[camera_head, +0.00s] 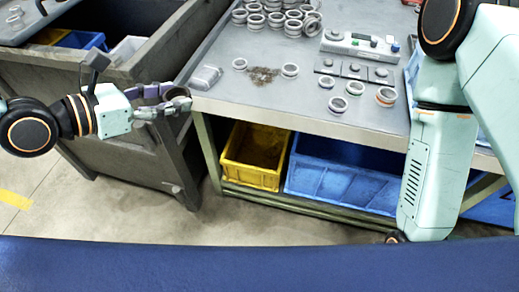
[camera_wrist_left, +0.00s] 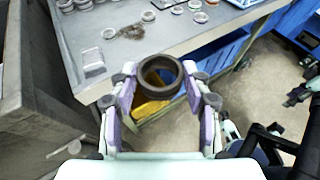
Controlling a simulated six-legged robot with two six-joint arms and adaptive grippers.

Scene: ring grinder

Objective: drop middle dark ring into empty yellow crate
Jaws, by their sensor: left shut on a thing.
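My left gripper (camera_head: 172,102) is shut on a dark ring (camera_wrist_left: 160,75) and holds it in the air beside the left end of the workbench. The ring also shows at the gripper's tip in the head view (camera_head: 180,103). In the left wrist view the fingers (camera_wrist_left: 160,92) grip the ring from both sides, and the yellow crate shows through and below it. The empty yellow crate (camera_head: 256,176) stands on the low shelf under the bench, to the right of and lower than the gripper. My right gripper is out of view; only its arm shows at right.
The grey workbench (camera_head: 215,85) carries several stacked rings (camera_head: 275,15), loose rings (camera_head: 338,104), a pile of shavings (camera_head: 262,76) and a control box (camera_head: 360,45). A blue crate (camera_head: 340,180) stands right of the yellow one. A large grey bin (camera_head: 130,165) stands at left.

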